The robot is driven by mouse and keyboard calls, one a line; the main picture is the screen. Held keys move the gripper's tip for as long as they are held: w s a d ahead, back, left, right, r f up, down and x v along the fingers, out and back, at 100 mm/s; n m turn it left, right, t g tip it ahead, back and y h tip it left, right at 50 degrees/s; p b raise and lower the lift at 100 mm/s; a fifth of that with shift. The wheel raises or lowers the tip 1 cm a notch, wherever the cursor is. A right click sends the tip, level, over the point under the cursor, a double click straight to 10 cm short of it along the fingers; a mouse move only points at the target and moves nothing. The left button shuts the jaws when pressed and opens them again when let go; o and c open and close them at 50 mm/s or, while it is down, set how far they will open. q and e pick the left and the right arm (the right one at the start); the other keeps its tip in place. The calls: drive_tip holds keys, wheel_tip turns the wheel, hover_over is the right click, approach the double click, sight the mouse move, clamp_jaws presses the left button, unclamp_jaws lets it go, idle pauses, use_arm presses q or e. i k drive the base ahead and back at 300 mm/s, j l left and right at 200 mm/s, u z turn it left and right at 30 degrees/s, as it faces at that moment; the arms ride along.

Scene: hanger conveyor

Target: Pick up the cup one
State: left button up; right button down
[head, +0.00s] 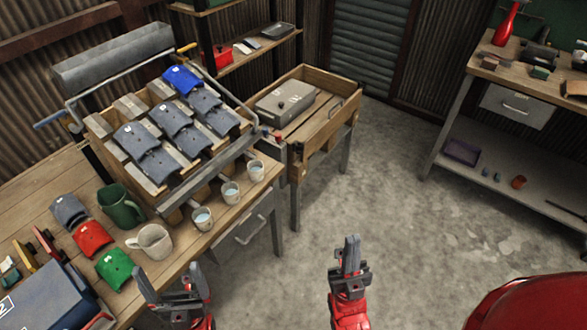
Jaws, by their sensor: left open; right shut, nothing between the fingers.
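Three small whitish cups with pale blue insides stand in a row along the bench's front edge: a near one (202,220), a middle one (230,194) and a far one (256,171). I cannot tell which is cup one. A larger cream mug (152,243) and a dark green mug (120,208) stand to their left. My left gripper (168,276) is open and empty, low in the picture, just below the cream mug and apart from the cups. My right gripper (348,254) is shut and empty over the floor, well right of the cups.
A wooden rack (165,198) with blue and grey curved pieces stands behind the cups. Red (91,238) and green (113,266) pieces lie left of the cream mug. A wooden box table (345,105) stands beyond. The concrete floor (385,185) is clear.

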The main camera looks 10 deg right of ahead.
sight(255, 168)
drive_tip(key=i+l, duration=0.5)
drive_tip(key=i+l+u, duration=0.1)
drive_tip(key=i+l, duration=0.35)
drive_tip(key=l, duration=0.25)
drive_tip(key=i+l+u, duration=0.1)
drive_tip(key=u, duration=1.2)
